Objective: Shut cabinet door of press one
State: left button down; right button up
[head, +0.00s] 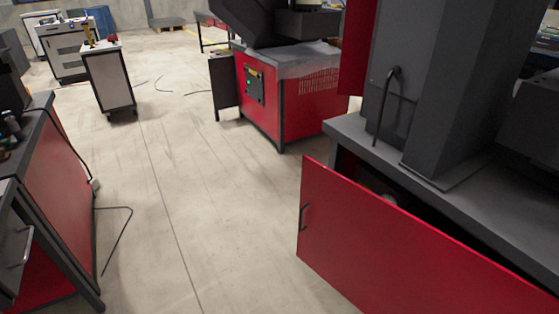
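A red cabinet door (400,245) with a dark handle (303,217) near its left edge stands ajar on the grey-topped machine (440,180) at the right. A dark gap shows between the door's top edge and the worktop, widest toward the left. The door's right end and lower part are cut off by the picture edge. I see no label that tells which machine is press one. Neither of my grippers is in view.
A red cabinet machine (285,95) stands further back, with a dark panel (223,82) sticking out at its left. Red workbench (55,190) is at the left, with a thin black cable or rod (125,235) beside it. White trolley (108,80) stands behind. The floor between is largely clear.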

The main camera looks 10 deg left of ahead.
aim_at(382, 257)
jog(key=z, duration=0.05)
jog(key=i, duration=0.85)
jog(key=z, duration=0.3)
